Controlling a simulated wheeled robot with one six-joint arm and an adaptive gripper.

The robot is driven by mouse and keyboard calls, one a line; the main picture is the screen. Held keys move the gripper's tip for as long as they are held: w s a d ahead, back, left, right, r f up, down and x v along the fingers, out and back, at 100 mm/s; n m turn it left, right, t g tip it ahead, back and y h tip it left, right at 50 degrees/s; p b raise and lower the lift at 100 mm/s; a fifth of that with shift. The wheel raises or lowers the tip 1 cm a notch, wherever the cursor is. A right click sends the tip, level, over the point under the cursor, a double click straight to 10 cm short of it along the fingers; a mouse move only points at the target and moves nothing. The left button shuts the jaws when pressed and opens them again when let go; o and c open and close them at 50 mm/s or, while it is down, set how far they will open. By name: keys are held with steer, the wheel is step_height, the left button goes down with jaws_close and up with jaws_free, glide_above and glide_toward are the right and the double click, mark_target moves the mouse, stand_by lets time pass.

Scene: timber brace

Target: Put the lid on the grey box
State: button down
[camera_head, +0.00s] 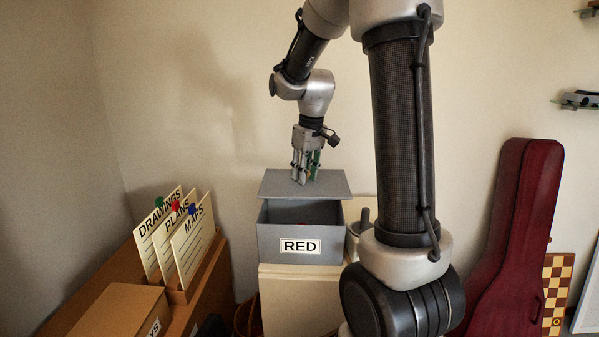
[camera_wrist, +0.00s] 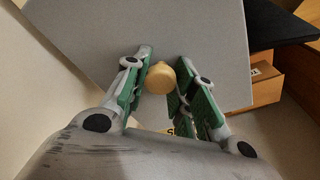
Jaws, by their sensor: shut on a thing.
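The grey box (camera_head: 275,243) stands on a pale cabinet, with a "RED" label on its front. Its front opening shows dark inside, with a small red spot just visible. The flat grey lid (camera_head: 279,184) is over the back part of the box, higher than the front rim; whether its rear edge touches the box is hidden. My gripper (camera_head: 306,176) is above the lid, pointing down. In the wrist view, my gripper (camera_wrist: 162,72) is shut on the lid's round tan knob (camera_wrist: 160,79), which sits between the green-padded fingers. The lid (camera_wrist: 190,30) fills much of that view.
A brown holder with cards "DRAWINGS", "PLANS" and "MAPS" (camera_head: 188,250) stands at left, by a cardboard box (camera_head: 110,312). The pale cabinet (camera_head: 290,290) has a metal item (camera_head: 358,232) right of the box. A dark red instrument case (camera_head: 515,230) leans at right, near a checkered board (camera_head: 555,285).

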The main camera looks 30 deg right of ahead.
mark_target(302, 191)
steer(key=shift+s+a+f, duration=0.15)
steer(key=shift+s+a, duration=0.1)
steer(key=shift+a, duration=0.5)
steer(key=shift+d+f, duration=0.1)
steer(key=shift+f, duration=2.65)
steer(key=shift+f, duration=0.4)
steer(key=shift+f, duration=0.2)
steer(key=c, duration=1.1)
jaws_free()
